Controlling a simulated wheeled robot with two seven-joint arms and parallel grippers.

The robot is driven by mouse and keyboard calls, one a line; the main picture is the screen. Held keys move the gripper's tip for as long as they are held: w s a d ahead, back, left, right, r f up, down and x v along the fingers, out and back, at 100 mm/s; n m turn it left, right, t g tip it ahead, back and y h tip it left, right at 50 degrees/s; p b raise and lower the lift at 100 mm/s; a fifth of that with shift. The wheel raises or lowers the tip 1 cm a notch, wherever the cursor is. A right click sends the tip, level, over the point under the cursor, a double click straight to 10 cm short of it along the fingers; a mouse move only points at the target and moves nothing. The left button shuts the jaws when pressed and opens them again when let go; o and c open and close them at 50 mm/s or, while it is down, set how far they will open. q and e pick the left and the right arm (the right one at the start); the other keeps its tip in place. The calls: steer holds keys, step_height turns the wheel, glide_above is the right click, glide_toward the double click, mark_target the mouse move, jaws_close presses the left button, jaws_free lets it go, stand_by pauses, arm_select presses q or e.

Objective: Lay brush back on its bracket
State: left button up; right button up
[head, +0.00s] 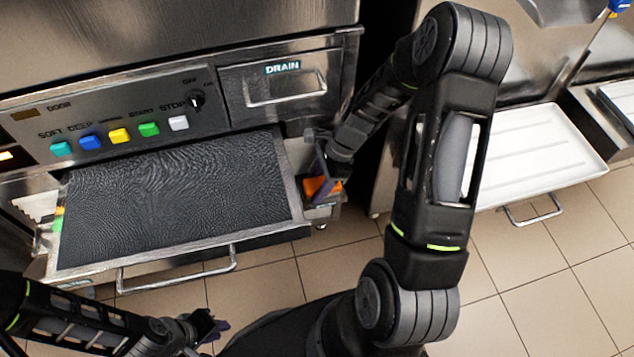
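An orange piece (314,187), which seems to be part of the brush, shows at the right end of the freezer's black-topped shelf.
The freezer front has a row of coloured buttons (120,136), a black knob (197,101) and a DRAIN drawer (285,87). The black ridged shelf top (175,195) is bare, with a bar handle (177,270) in front. A white tray (545,150) stands right. Tiled floor is free.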

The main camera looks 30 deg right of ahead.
steer(key=o, duration=0.4)
steer(key=shift+r, duration=0.1)
steer(key=shift+p+v, duration=0.95)
steer(key=shift+v, duration=2.8)
